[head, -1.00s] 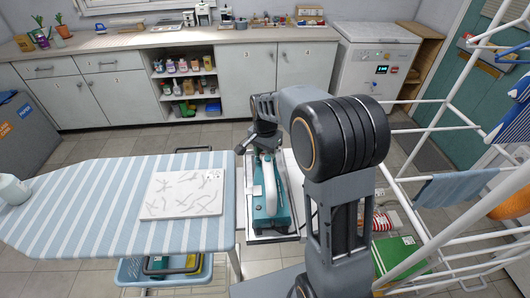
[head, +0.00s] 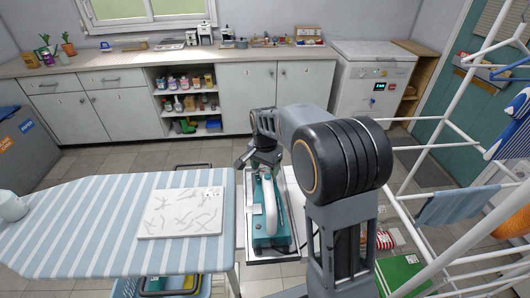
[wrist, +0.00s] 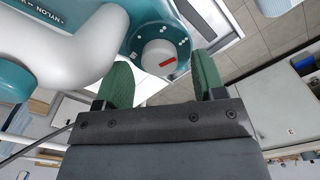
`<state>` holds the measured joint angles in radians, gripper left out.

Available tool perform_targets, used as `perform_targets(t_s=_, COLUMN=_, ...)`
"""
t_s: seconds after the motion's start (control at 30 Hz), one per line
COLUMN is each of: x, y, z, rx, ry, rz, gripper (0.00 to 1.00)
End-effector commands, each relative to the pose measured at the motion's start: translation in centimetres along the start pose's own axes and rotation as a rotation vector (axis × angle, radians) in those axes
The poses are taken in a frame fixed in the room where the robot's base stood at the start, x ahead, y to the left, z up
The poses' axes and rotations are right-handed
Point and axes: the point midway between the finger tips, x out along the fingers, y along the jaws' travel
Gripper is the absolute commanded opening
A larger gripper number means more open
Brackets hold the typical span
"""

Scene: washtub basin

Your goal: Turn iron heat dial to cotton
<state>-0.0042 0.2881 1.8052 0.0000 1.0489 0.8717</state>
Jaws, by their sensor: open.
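The teal iron (head: 258,231) with a white handle (head: 270,205) stands on a pale rest at the right end of the ironing board. In the wrist view its pale round heat dial (wrist: 158,58) has a red mark and sits on a teal collar with small white marks. Lettering with "NYLON" shows on the teal part at upper left. My gripper (wrist: 162,75) is open, with one green finger on either side of the dial's near part. I cannot tell whether they touch it. In the head view my gripper (head: 262,160) is over the iron's far end.
The striped ironing board (head: 95,225) lies left, with a white marked sheet (head: 182,212) on it. A white drying rack (head: 440,130) stands close on the right. A blue basket (head: 205,285) is below the board. Tiled floor is open toward the cabinets (head: 247,92).

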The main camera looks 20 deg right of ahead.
Motion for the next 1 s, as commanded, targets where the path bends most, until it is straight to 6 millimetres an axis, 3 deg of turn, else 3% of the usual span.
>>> perform_targets(t_s=0.5, x=-10.0, y=0.0, z=0.0, rx=0.000, ry=0.003, rz=-0.004, gripper=0.63)
perform_targets(t_s=0.7, x=-12.0, y=0.0, z=0.0, rx=0.000, ry=0.002, rz=-0.002, gripper=0.63)
perform_targets(t_s=1.0, x=-12.6, y=0.0, z=0.0, rx=0.000, ry=0.000, rz=-0.001, gripper=0.63)
